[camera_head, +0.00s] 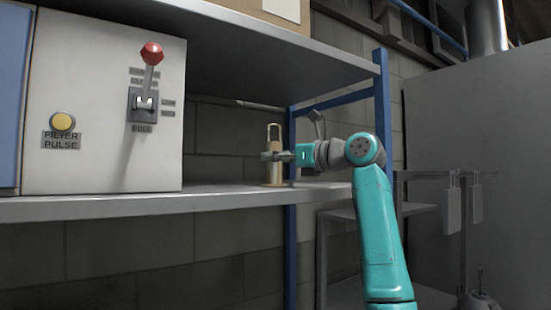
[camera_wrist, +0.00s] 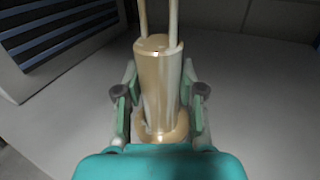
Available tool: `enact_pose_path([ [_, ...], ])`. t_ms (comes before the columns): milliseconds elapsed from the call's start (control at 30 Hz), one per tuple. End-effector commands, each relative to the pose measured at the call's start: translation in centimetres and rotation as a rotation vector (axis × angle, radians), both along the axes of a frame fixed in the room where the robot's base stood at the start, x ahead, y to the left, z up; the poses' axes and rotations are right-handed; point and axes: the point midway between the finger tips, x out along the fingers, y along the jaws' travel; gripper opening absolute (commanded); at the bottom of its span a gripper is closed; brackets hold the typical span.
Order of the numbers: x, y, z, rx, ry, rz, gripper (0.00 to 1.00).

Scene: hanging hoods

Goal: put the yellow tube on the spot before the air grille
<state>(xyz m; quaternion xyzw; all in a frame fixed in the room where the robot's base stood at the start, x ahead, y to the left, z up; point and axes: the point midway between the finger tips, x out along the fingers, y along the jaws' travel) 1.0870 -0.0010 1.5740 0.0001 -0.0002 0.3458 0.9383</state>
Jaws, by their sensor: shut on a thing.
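The yellow tube, a tan-yellow upright cylinder with a flared foot and a tall loop on top, shows in the head view (camera_head: 275,174) and in the wrist view (camera_wrist: 158,72). My gripper (camera_head: 272,156) is shut around its body from the right, with one finger on each side in the wrist view (camera_wrist: 160,102). The foot is at the shelf top near its right end; I cannot tell whether it touches. The air grille (camera_wrist: 55,32), dark with blue slats, is at the upper left of the wrist view. No marked spot can be made out.
The grey shelf (camera_head: 230,195) has free room around the tube. A pale panel (camera_head: 90,110) with a red-knobbed lever (camera_head: 151,62) and a yellow button (camera_head: 62,122) stands at left. An upper shelf (camera_head: 240,40) hangs overhead; a blue post (camera_head: 383,100) stands at right.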

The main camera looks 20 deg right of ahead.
Motion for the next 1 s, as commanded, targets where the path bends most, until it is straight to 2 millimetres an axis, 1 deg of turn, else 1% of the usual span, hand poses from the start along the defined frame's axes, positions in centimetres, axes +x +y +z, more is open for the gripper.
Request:
enact_pose_path([
  [67, 0.0, 0.0, -0.2, 0.000, 0.000, 0.000, 0.00],
  [100, 0.0, 0.0, -0.2, 0.000, 0.000, 0.000, 0.46],
  [167, 0.0, 0.0, -0.2, 0.000, 0.000, 0.000, 0.61],
  [200, 0.0, 0.0, -0.2, 0.000, 0.000, 0.000, 0.64],
  [533, 0.0, 0.0, 0.1, 0.000, 0.000, 0.000, 0.64],
  [633, -0.6, -0.6, 0.0, 0.000, 0.000, -0.001, 0.64],
  [767, -2.2, -2.0, 0.1, -0.001, -0.002, -0.003, 0.64],
  [1000, -5.9, -5.1, 0.1, 0.000, -0.001, -0.002, 0.64],
])
